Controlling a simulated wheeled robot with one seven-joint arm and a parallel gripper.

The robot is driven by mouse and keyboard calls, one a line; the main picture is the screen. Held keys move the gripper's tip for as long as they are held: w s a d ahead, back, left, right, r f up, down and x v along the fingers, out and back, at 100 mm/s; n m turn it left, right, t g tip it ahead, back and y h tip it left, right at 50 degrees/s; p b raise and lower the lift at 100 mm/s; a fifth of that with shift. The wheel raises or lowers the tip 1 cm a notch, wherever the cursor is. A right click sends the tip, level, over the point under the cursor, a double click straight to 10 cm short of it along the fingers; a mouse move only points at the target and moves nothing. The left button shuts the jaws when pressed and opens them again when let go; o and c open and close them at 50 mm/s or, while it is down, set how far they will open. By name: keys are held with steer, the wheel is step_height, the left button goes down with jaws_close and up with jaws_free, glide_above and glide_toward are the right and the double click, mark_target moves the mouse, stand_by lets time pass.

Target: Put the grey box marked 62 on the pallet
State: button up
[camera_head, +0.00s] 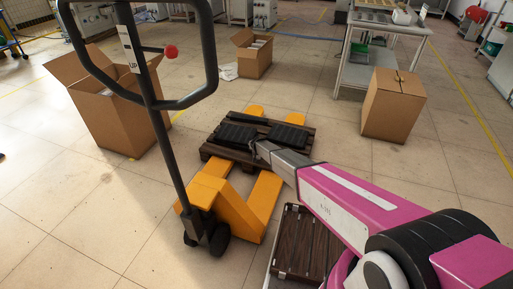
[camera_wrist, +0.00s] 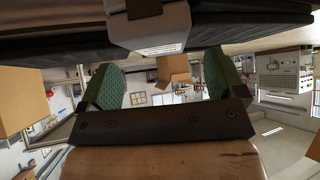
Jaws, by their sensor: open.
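The dark brown pallet (camera_head: 212,150) lies on the yellow pallet jack's forks, with black slab-like cases (camera_head: 236,135) on it. My gripper (camera_head: 256,147) reaches over the pallet, between the cases. In the wrist view its green-padded fingers (camera_wrist: 160,85) are spread apart with nothing between them. A grey box (camera_wrist: 157,38) with small print shows at the top of that view, beside dark slabs and beyond the fingers. Its print is too small to read as 62. I cannot tell if it rests on the pallet. In the head view I cannot pick it out.
The pallet jack (camera_head: 258,205) with its tall handle stands left of my arm. Open cardboard boxes (camera_head: 112,115) stand left and behind (camera_head: 255,62). A closed carton (camera_head: 393,110) stands at right by a grey table (camera_head: 372,75). The floor at the lower left is clear.

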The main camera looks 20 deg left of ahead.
steer(key=v, duration=0.7)
steer(key=s+d+r+m+g+h, duration=0.1)
steer(key=s+d+r, duration=0.3)
steer(key=d, duration=0.6)
steer(key=s+d+r+m+g+h, duration=0.1)
steer(key=s+d+r, duration=0.2)
steer(key=d+r, duration=0.5)
steer(key=s+d+r+g+h, duration=0.1)
steer(key=s+d+r+h, duration=0.15)
steer(key=d, duration=0.95)
steer(key=s+d+r+g, duration=0.2)
steer(key=s+d+r, duration=0.3)
steer(key=s+d, duration=0.2)
steer(key=s+d+r+m+g+y, duration=0.1)
steer(key=s+d+r, duration=0.4)
steer(key=s+d, duration=0.2)
steer(key=s+d+r+g, duration=0.2)
steer(key=s+d+r, duration=0.3)
steer(key=s, duration=0.6)
steer(key=shift+d+r+m+g+y, duration=0.2)
steer(key=shift+d+m+g+y, duration=0.15)
steer(key=shift+d, duration=0.65)
